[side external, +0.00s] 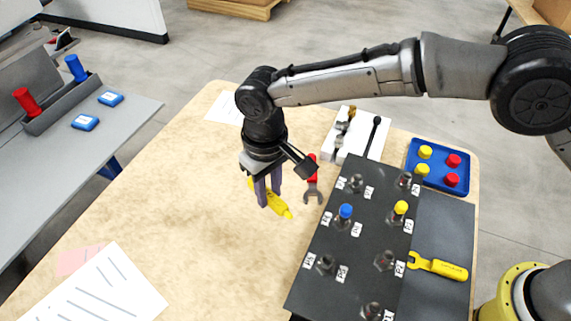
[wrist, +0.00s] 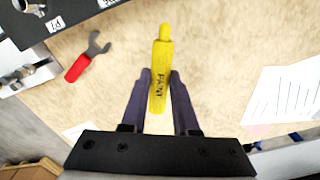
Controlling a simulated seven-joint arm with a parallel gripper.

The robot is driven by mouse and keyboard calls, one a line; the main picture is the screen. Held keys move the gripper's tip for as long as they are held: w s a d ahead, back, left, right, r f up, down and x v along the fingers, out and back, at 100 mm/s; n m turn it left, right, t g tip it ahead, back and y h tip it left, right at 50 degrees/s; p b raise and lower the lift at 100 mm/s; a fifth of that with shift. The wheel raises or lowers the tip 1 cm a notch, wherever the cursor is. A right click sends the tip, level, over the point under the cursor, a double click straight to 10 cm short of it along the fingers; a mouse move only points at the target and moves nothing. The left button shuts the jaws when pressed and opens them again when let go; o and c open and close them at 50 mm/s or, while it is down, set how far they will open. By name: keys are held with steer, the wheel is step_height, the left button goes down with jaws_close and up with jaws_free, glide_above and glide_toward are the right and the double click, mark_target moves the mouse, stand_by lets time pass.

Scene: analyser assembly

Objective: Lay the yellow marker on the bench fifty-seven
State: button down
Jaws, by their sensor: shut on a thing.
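The yellow marker (wrist: 161,75) has dark lettering on its barrel and a narrower tip. My gripper (wrist: 160,78) is shut on it, with the purple fingers on either side of the barrel. In the side external view the marker (side external: 277,203) is tilted between the fingertips of my gripper (side external: 268,196), over the wooden bench (side external: 190,190). I cannot tell for sure whether the marker touches the bench top.
A dark panel (side external: 330,255) with several fittings and labels stands right of my gripper. A red-handled wrench (side external: 312,182) lies between them. A yellow wrench (side external: 440,266) and a blue tray (side external: 412,160) are farther right. The bench's left and middle are clear; papers (side external: 105,290) lie at the near left.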

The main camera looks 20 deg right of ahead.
glide_above(263, 273)
step_height(263, 273, down, 6)
steer(key=shift+f, duration=3.05)
steer(key=shift+f, duration=0.4)
steer(key=c, duration=0.6)
jaws_free()
steer(key=shift+r, duration=0.1)
step_height(263, 273, up, 14)
steer(key=shift+f, duration=0.2)
